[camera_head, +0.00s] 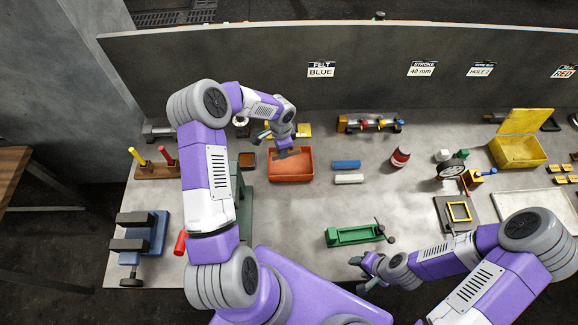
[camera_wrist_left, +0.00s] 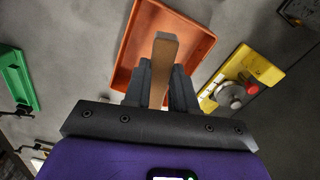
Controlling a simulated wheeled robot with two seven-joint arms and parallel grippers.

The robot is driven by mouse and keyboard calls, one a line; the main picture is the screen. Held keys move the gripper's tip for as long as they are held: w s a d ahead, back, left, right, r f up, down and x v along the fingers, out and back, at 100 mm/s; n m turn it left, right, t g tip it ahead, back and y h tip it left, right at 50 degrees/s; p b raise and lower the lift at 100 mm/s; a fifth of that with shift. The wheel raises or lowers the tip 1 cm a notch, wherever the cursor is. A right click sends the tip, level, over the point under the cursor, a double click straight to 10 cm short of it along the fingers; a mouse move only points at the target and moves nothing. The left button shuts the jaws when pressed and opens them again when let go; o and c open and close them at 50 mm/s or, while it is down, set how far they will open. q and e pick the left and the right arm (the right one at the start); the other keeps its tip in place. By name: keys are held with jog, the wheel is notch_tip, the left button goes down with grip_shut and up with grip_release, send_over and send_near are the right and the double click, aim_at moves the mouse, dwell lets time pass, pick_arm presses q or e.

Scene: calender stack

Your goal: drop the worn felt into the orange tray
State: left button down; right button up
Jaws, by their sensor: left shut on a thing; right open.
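The orange tray (camera_head: 291,176) stands on the bench left of centre in the head view. It also shows in the left wrist view (camera_wrist_left: 130,50), with its inside facing me. My left gripper (camera_head: 282,152) is over the back part of the tray. In the left wrist view its fingers (camera_wrist_left: 160,85) are shut on a tan-brown strip, the worn felt (camera_wrist_left: 163,60), which stands out past the fingertips over the tray. I cannot tell whether the felt touches the tray floor. My right gripper (camera_head: 368,270) is open and empty near the bench's front edge, away from the tray.
A blue bar (camera_head: 346,165) and a white bar (camera_head: 349,179) lie right of the tray. A green fixture (camera_head: 354,235) stands in front. A yellow holder (camera_wrist_left: 245,75) is beside the tray. A yellow box (camera_head: 518,152) stands at the right. Bare bench lies between tray and green fixture.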

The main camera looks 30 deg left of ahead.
pick_arm(q)
jog(key=c, duration=0.8)
grip_release()
jog(key=shift+c, duration=0.2)
notch_tip(320, 180, up, 8)
jog(key=shift+f, duration=0.2)
pick_arm(e)
jog(key=shift+f, duration=0.2)
pick_arm(q)
jog(key=shift+f, duration=0.1)
notch_tip(320, 180, down, 6)
jog(key=shift+f, duration=0.2)
pick_arm(e)
jog(key=shift+r, duration=0.25)
pick_arm(q)
jog(key=shift+f+p, duration=0.15)
jog(key=shift+p, duration=0.2)
pick_arm(e)
jog(key=shift+r, duration=0.3)
pick_arm(q)
notch_tip(320, 180, up, 5)
jog(key=p, duration=0.3)
jog(key=shift+f, duration=0.1)
pick_arm(e)
notch_tip(320, 180, up, 3)
pick_arm(q)
jog(key=shift+r, duration=0.25)
pick_arm(e)
jog(key=shift+r, duration=0.1)
